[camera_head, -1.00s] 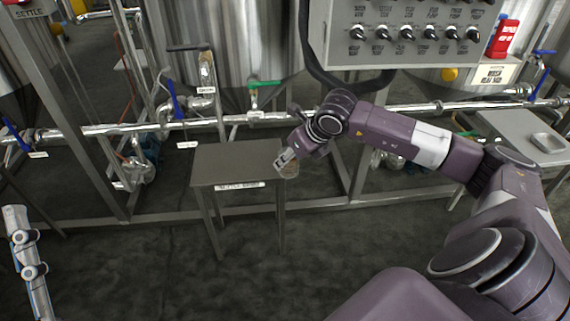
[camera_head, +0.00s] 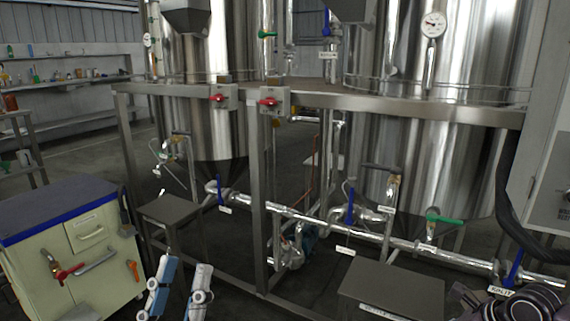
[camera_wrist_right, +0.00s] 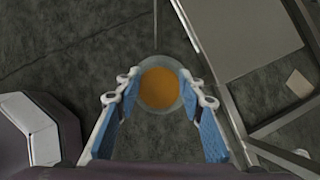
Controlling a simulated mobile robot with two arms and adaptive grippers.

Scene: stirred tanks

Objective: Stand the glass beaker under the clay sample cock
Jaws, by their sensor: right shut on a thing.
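The glass beaker (camera_wrist_right: 160,85) shows in the right wrist view, round from above with orange-brown content. My right gripper (camera_wrist_right: 160,92) is shut on it, its blue-padded fingers at either side. In the head view the right gripper and beaker are out of frame; only part of my right arm shows at the lower right. My left gripper (camera_head: 178,290) is open and empty at the bottom. Sample cocks hang below the tanks: one above the left stand (camera_head: 170,208), one upright (camera_head: 393,188), and one green-handled (camera_head: 431,217). Their labels are too small to read, so I cannot tell which is clay.
A second labelled stand (camera_head: 395,287) is at the lower right. A cream cabinet (camera_head: 95,235) with a blue top stands at the left. Steel frame posts and a low pipe (camera_head: 315,222) with blue valve handles run before the tanks. A control box (camera_head: 550,170) hangs at the right.

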